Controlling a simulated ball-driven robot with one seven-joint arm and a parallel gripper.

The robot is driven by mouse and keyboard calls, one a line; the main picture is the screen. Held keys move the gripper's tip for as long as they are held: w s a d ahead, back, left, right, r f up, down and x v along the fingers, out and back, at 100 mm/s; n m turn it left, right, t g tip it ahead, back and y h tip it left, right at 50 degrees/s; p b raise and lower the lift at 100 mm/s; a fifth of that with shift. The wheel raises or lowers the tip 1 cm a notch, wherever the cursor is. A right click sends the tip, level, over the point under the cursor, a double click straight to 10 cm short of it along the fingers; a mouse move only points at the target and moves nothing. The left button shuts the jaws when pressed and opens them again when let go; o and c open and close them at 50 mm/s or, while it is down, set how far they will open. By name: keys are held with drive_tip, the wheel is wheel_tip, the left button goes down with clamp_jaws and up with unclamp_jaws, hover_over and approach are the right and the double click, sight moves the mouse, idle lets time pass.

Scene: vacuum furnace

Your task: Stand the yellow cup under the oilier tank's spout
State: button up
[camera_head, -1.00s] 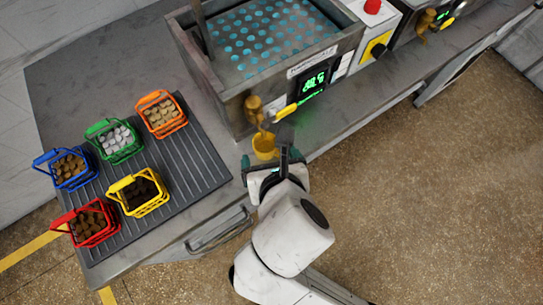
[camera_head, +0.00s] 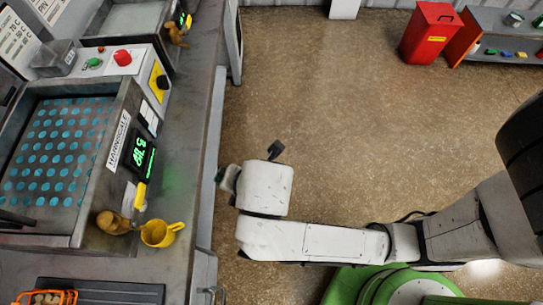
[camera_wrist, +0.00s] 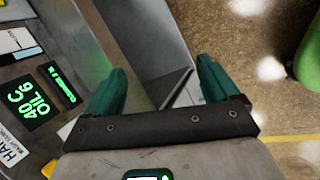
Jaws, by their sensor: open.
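The yellow cup (camera_head: 160,234) stands upright on the metal bench, its handle to the right in the head view. It is at the brass spout (camera_head: 113,222) of the near tank (camera_head: 103,165), which has a yellow lever and a lit green display (camera_head: 140,156). In the wrist view that display (camera_wrist: 32,103) seems to read "40 C" and "OIL", with a doubtful digit. A second tank (camera_head: 130,20) farther off has its own brass spout (camera_head: 177,32). My gripper (camera_wrist: 162,80) is open and empty, apart from the cup, near the bench edge.
An orange basket (camera_head: 47,297) sits at the bench's lower left. A control box with a red button (camera_head: 122,58) stands between the tanks. A red bin (camera_head: 430,33) and a low shelf (camera_head: 500,35) stand far off. The floor between is clear.

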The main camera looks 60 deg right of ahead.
drive_tip(key=s+d+f+m+g, duration=0.2)
drive_tip(key=s+d+m, duration=0.3)
drive_tip(key=m, duration=0.5)
drive_tip(key=s+d+f+m+g+y, duration=0.1)
drive_tip(key=s+d+f+m, duration=0.3)
drive_tip(key=m, duration=0.7)
drive_tip(key=shift+s+d+f+g, duration=0.2)
drive_tip(key=shift+s+d+g, duration=0.4)
drive_tip(key=shift+s+d, duration=0.35)
drive_tip(key=shift+a, duration=0.15)
